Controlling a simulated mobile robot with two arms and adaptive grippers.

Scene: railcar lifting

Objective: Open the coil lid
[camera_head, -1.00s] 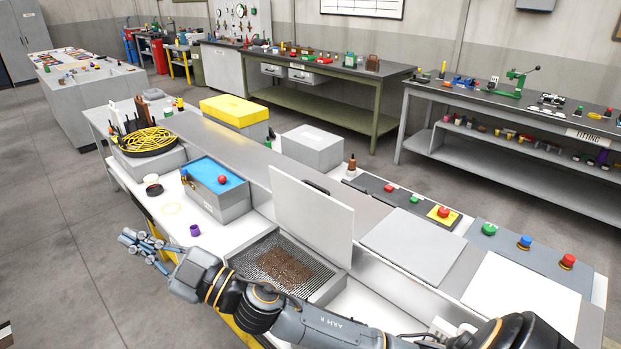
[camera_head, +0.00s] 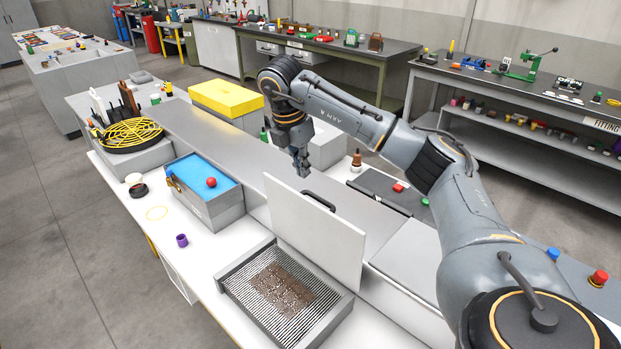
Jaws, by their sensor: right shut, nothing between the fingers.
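A white lid panel (camera_head: 312,228) with a dark handle (camera_head: 319,201) on its far side stands upright behind a metal tray (camera_head: 334,318). The tray is uncovered and holds brown pieces (camera_head: 281,287) on a ribbed grate. The panel looks like the coil lid, though no label shows. My right gripper (camera_head: 303,172) is shut and empty. It points down above and behind the panel's top edge, near the handle and apparently apart from it. My left gripper is not in view.
A blue-topped box (camera_head: 208,205) with a red knob stands left of the lid. A yellow-topped block (camera_head: 226,100) and a brown bottle (camera_head: 356,161) stand farther back. A purple cup (camera_head: 182,240) is on the white bench, with clear surface around it.

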